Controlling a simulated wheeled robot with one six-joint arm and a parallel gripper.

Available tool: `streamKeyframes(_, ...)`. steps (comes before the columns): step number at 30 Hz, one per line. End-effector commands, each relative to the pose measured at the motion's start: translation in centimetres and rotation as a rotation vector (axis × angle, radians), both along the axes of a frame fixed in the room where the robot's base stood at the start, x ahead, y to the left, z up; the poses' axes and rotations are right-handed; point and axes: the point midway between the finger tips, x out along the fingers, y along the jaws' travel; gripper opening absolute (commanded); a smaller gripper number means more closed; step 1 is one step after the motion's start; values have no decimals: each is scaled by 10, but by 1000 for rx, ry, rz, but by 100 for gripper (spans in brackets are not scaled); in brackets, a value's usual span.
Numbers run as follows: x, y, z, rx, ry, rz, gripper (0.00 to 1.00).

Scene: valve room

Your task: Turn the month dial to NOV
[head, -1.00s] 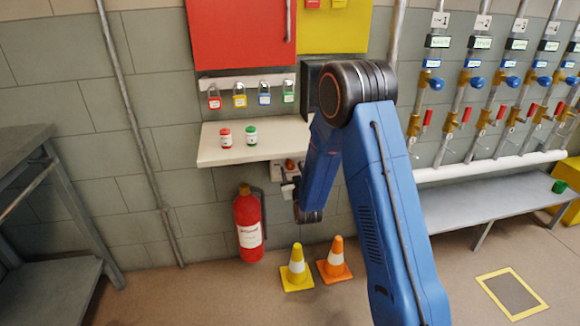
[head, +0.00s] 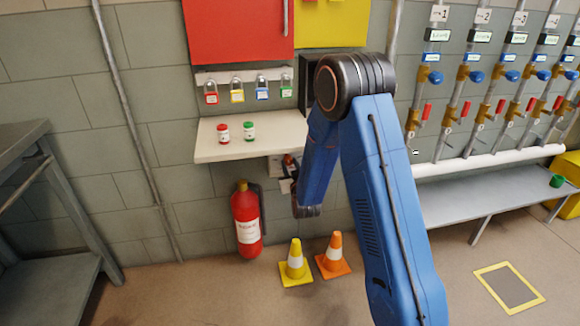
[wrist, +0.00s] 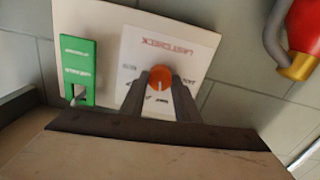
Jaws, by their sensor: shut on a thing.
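The dial's orange knob (wrist: 159,80) sits on a white plate (wrist: 192,44) headed LAST CHECK in red, in the wrist view. A short white mark shows on the knob. Small labels ring it, too blurred to read surely, so I cannot tell which month it points at. My gripper (wrist: 161,84) has one finger on each side of the knob and is shut on it. In the head view the plate (head: 276,167) is under the white shelf, and my arm hides much of the gripper and dial.
A green tag (wrist: 78,68) hangs left of the plate in the wrist view. The white shelf (head: 215,151) is just above. A fire extinguisher (head: 246,222) stands below left, with a yellow cone (head: 295,265) and an orange cone (head: 333,258) on the floor.

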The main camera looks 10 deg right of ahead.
Motion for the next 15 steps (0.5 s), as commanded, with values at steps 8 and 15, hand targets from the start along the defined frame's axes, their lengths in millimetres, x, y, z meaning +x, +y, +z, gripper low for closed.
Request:
streamKeyframes(8, 0, 0, 0, 181, 0, 1, 7)
streamKeyframes(15, 0, 0, 0, 406, 1, 0, 7)
